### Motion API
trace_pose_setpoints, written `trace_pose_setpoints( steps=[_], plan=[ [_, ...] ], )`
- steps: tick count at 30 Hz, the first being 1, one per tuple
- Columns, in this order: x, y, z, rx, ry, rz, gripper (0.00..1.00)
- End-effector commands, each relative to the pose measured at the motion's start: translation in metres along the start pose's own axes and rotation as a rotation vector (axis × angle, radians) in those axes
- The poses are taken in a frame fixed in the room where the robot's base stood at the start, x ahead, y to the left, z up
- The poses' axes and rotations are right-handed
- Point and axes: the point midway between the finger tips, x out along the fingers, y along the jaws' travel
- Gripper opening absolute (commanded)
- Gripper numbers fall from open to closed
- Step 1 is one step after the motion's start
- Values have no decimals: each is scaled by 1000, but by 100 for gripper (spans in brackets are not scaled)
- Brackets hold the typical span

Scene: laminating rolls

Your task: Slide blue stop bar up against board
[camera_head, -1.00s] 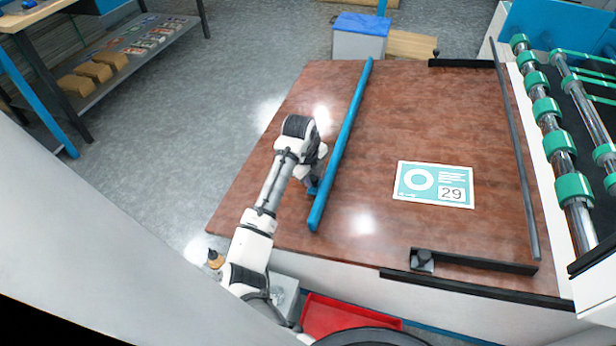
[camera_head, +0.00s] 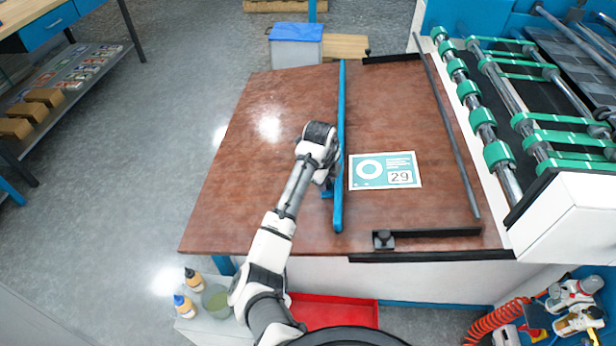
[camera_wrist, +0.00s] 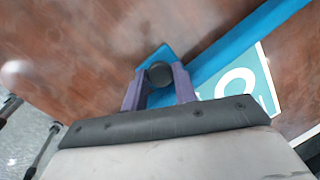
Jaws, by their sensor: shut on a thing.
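The blue stop bar (camera_head: 341,120) lies lengthwise on the brown table top. The board (camera_head: 385,170), white and teal with the number 29, lies flat just right of the bar. Their edges look very close in the head view; I cannot tell whether they touch. In the wrist view the bar (camera_wrist: 235,45) runs along the edge of the board (camera_wrist: 262,85). My gripper (camera_head: 329,190) is at the bar's near left side. In the wrist view its purple fingers (camera_wrist: 159,82) are shut on a round black knob (camera_wrist: 160,73) on the bar's blue foot.
A thin dark rail (camera_head: 452,130) and black end brackets (camera_head: 435,233) frame the table's right part. Green-ringed rollers (camera_head: 482,118) stand beyond it. The table top (camera_head: 240,170) left of my arm is clear. A red tray (camera_head: 335,312) is below the near edge.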

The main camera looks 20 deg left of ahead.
Motion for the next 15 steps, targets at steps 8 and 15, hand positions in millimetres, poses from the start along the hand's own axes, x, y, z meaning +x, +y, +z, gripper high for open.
trace_pose_setpoints(
  steps=[8,15],
  plan=[
    [-3,-8,-13,2,0,-8,0],
    [-3,-8,-12,2,-1,-9,0]
  ],
)
